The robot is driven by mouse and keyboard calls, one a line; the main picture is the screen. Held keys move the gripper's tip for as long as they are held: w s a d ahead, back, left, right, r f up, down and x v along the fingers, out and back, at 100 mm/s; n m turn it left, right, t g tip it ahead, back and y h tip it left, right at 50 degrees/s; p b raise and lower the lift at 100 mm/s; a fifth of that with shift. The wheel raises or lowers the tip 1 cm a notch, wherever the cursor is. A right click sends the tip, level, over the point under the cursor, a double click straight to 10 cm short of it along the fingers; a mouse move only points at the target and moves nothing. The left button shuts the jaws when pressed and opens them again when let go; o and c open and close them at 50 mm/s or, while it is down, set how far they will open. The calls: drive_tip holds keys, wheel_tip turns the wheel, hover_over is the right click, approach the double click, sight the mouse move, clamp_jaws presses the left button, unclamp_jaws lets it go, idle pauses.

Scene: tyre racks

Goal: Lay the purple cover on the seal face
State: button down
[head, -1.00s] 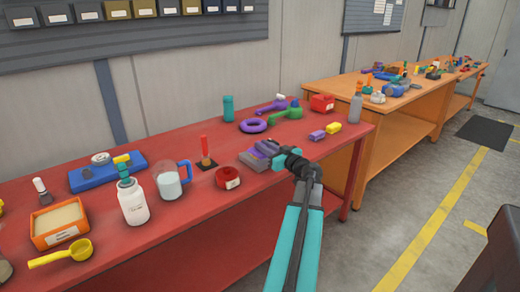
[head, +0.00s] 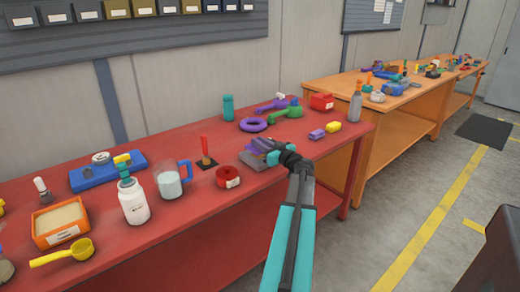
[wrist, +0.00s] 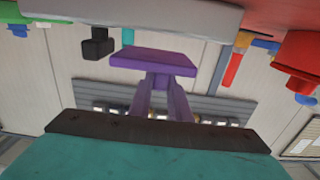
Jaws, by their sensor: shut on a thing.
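The purple cover (wrist: 153,62) is a flat plate at the tips of my gripper (wrist: 160,85) in the wrist view, and the gripper is shut on it. In the head view my gripper (head: 272,149) is over the red bench's front right part, with the cover (head: 260,144) partly hidden at its tips. A grey block (head: 252,161) lies on the bench just below and left of it. It looks like the piece bearing the seal face, but the face itself cannot be made out. A pale grey slab (wrist: 130,13) shows beyond the cover in the wrist view, apart from it.
A red ring-shaped container (head: 228,177) and a red-handled tool on a dark base (head: 206,160) stand left of the block. A purple ring (head: 253,125) and green tool (head: 288,112) lie behind. The red bench (head: 190,225) has some free front space.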

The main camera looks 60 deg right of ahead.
drive_tip(key=shift+f, duration=1.35)
drive_tip(key=shift+f, duration=0.2)
drive_tip(key=c, duration=1.6)
unclamp_jaws()
drive_tip(key=shift+c, duration=0.2)
drive_tip(key=shift+r, duration=0.2)
drive_tip(key=b+v, duration=0.1)
drive_tip(key=v, duration=1.1)
drive_tip(key=shift+s, duration=0.1)
